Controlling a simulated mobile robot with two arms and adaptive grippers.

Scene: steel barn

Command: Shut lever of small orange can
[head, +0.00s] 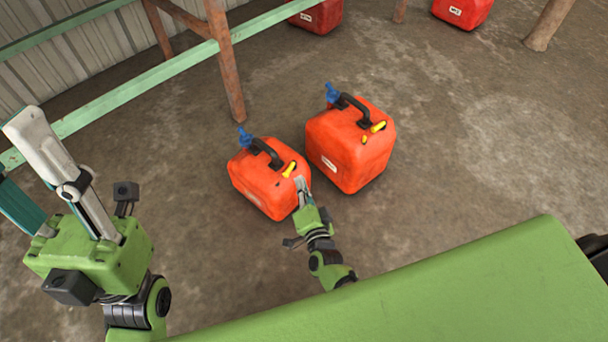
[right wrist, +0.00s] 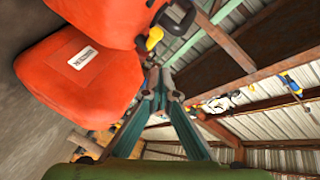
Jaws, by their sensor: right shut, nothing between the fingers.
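The small orange can (head: 250,187) stands on the floor in the head view, with a black handle, a blue spout and a yellow lever (head: 289,169) at its near right top corner. My right gripper (head: 300,181) is shut and empty, close beside that corner, just below the lever. I cannot tell whether it touches the can. In the right wrist view its fingers (right wrist: 160,75) converge below a yellow lever (right wrist: 154,39), with orange can bodies at upper left; which can is which there is unclear. My left gripper (head: 20,150) is raised at the left, its fingers apart and empty.
A larger orange can (head: 345,155) with its own yellow lever stands just right of the small one. Two red cans (head: 318,17) (head: 463,12) stand farther back. A green rail (head: 165,72) and wooden post (head: 226,65) are behind.

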